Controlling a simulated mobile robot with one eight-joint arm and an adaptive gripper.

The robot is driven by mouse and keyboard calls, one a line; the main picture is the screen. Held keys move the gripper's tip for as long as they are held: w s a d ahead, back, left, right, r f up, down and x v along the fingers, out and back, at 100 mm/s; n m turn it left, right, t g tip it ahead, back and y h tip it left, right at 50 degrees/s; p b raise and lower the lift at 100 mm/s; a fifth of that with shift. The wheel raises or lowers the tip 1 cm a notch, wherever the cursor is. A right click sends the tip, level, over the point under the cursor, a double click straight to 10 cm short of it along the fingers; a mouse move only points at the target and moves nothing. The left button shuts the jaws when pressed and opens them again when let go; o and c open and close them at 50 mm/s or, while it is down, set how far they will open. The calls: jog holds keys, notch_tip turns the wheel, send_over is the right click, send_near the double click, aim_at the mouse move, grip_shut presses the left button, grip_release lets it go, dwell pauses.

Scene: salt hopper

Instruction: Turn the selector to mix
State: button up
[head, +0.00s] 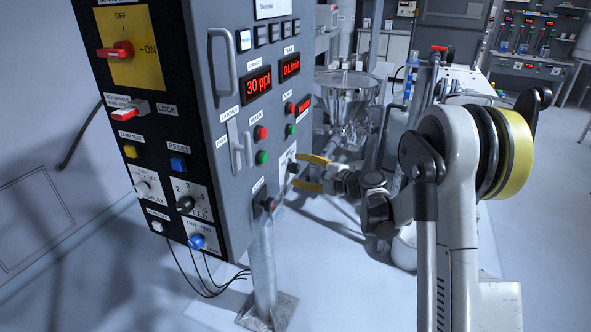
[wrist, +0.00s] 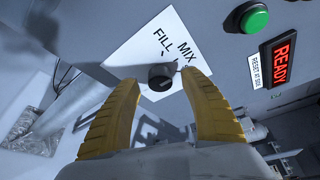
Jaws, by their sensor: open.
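The selector (wrist: 160,77) is a small black knob on a white plate (wrist: 128,52) lettered FILL and MIX, in the wrist view. I cannot tell for sure which word its pointer faces. My gripper (wrist: 160,83) is open, its yellow fingers on either side of the knob, with gaps visible. In the head view my gripper (head: 296,171) is at the cabinet's right-hand face, in front of the white plate (head: 283,160). The knob there is small and partly lost between the fingers.
The grey cabinet (head: 228,175) carries a green button (wrist: 254,18) and a red READY display (wrist: 279,54) near the selector. A handle (head: 222,65) sticks out above. A steel hopper (head: 347,95) stands behind my arm. Open floor lies at right.

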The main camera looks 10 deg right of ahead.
jog(key=v, duration=1)
